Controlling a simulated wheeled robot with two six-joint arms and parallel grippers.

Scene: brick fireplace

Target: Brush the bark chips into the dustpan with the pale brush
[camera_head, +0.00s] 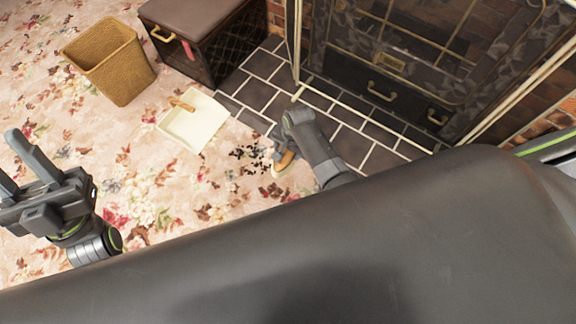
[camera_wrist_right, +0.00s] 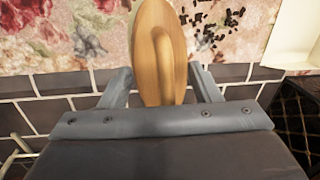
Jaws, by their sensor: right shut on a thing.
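The dark bark chips (camera_head: 250,158) lie scattered on the floral carpet, left of the brush; they also show in the right wrist view (camera_wrist_right: 214,30). The cream dustpan (camera_head: 196,123) lies on the carpet beyond the chips, and its edge shows in the wrist view (camera_wrist_right: 295,40). My right gripper (camera_head: 282,143) is shut on the pale wooden brush (camera_wrist_right: 152,50), low near the floor beside the chips. The brush (camera_head: 284,163) is partly hidden by the gripper in the head view. My left gripper (camera_head: 20,165) is open and empty at the left, away from the chips.
A woven basket (camera_head: 112,65) and a dark chest (camera_head: 205,45) stand beyond the dustpan. Dark hearth tiles (camera_head: 262,92) border the carpet before the fireplace (camera_head: 400,75). Carpet left of the dustpan is clear.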

